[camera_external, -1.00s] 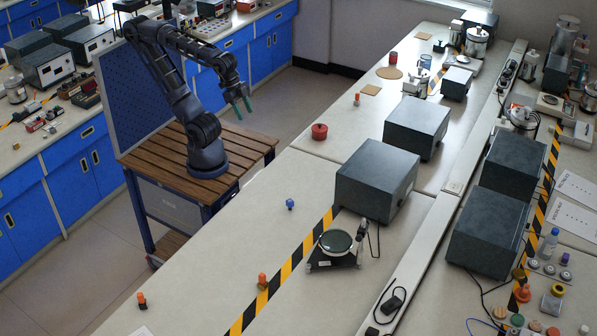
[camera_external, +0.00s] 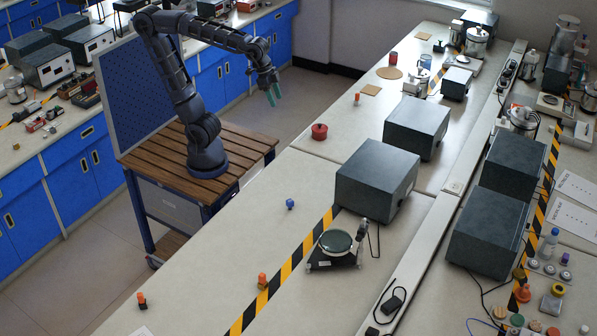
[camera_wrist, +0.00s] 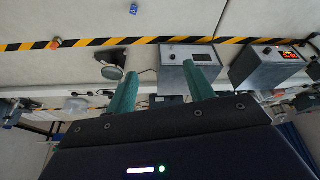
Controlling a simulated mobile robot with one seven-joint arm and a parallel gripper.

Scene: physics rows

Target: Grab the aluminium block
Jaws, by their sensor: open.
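I cannot pick out an aluminium block with certainty in either view. My gripper (camera_external: 274,95) hangs at the end of the raised arm, above the gap between the wooden cart and the long bench, with its green fingers pointing down. In the wrist view my gripper (camera_wrist: 162,82) shows two teal fingers spread apart with nothing between them. It is open and empty, well away from the objects on the bench.
The bench (camera_external: 235,262) holds a small blue piece (camera_external: 290,204), an orange piece (camera_external: 262,280), a red pot (camera_external: 319,131) and a round-topped device (camera_external: 336,243). Large grey boxes (camera_external: 377,180) stand farther right. The bench's near left part is mostly clear.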

